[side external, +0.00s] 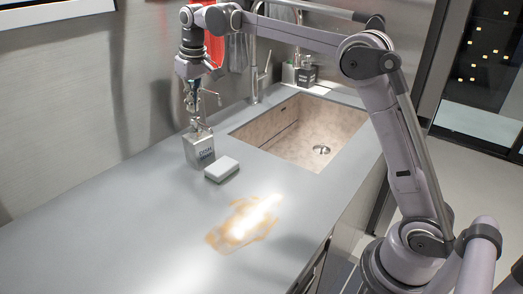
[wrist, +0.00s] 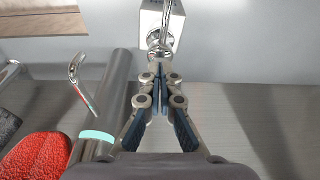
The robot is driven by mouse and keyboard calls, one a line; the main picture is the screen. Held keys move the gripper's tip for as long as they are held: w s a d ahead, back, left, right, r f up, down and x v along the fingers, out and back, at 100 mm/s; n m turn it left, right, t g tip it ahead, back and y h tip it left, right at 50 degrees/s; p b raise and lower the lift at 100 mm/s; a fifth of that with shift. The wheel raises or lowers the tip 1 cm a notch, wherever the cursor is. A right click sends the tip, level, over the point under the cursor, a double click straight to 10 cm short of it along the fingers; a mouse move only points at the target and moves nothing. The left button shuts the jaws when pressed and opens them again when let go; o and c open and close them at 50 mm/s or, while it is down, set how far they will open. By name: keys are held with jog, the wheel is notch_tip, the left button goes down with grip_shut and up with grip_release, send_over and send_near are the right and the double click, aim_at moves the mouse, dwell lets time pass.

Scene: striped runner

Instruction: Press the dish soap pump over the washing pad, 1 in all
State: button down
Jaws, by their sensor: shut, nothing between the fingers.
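The dish soap dispenser (side external: 198,149), a grey box-shaped bottle with a dark label, stands upright on the counter. In the wrist view its light body (wrist: 176,22) is at the top, with the metal pump (wrist: 158,46) just beyond my fingertips. The washing pad (side external: 221,169), a white block, lies flat on the counter right next to the dispenser, on its near right side. My gripper (side external: 193,118) points down directly above the pump. In the wrist view my gripper (wrist: 160,74) is shut and empty. I cannot tell whether the fingertips touch the pump.
A sink (side external: 270,128) is set into the counter on the right, with a tall faucet (side external: 258,82) behind it. More bottles (side external: 305,73) stand at its back corner. A red cloth (wrist: 40,154) hangs at the wall. A brown stain (side external: 240,226) marks the otherwise clear front counter.

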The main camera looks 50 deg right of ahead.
jog(key=shift+f, duration=0.2)
dwell(0.4)
jog(key=shift+f, duration=1.3)
jog(key=shift+r, duration=1.5)
jog(key=shift+r, duration=3)
jog(key=shift+s, duration=0.1)
